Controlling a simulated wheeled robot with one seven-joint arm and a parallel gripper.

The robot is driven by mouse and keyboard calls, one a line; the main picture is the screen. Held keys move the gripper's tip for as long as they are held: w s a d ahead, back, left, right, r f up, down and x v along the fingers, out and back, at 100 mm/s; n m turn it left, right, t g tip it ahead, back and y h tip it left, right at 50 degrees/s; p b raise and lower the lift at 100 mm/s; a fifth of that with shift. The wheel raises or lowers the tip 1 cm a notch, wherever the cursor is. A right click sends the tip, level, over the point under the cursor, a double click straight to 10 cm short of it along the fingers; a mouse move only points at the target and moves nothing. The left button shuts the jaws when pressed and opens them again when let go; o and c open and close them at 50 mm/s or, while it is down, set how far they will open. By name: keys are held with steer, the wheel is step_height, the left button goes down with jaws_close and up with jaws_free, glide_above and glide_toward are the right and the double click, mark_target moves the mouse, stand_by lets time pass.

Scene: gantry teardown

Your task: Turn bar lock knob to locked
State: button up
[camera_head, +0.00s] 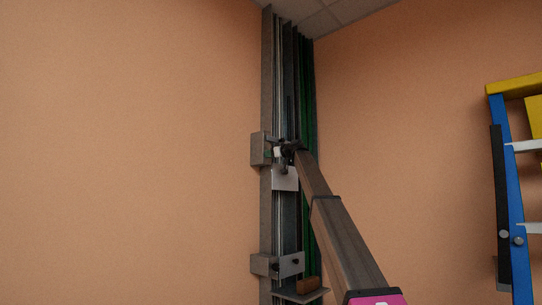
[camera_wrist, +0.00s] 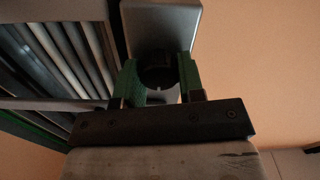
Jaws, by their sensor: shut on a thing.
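The bar lock knob (camera_wrist: 158,68) is dark and round with a small light mark at its lower edge, seen in the wrist view on a grey metal plate (camera_wrist: 160,20). My gripper (camera_wrist: 158,80) has its two green finger pads on either side of the knob, shut on it. In the head view my gripper (camera_head: 284,150) reaches the upper bracket (camera_head: 258,149) on the upright rack. The knob is too small and covered there to make out. Which way the knob is set cannot be told.
Long bars and pipes (camera_head: 290,80) stand upright in the rack in the corner. A lower bracket (camera_head: 264,264) and a ledge with a brown block (camera_head: 308,285) are below. A blue and yellow ladder (camera_head: 512,200) stands at the right. The wall to the left is bare.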

steer(key=shift+m, duration=0.4)
steer(key=m, duration=0.3)
steer(key=shift+m, duration=0.3)
steer(key=m, duration=0.4)
steer(key=shift+w+d+m, duration=0.1)
steer(key=shift+m, duration=0.2)
steer(key=m, duration=0.4)
steer(key=shift+m, duration=0.3)
steer(key=shift+f+m, duration=0.1)
steer(key=shift+m, duration=2.1)
steer(key=shift+d, duration=0.1)
steer(key=o, duration=0.9)
steer(key=v, duration=1)
steer(key=shift+d, duration=0.3)
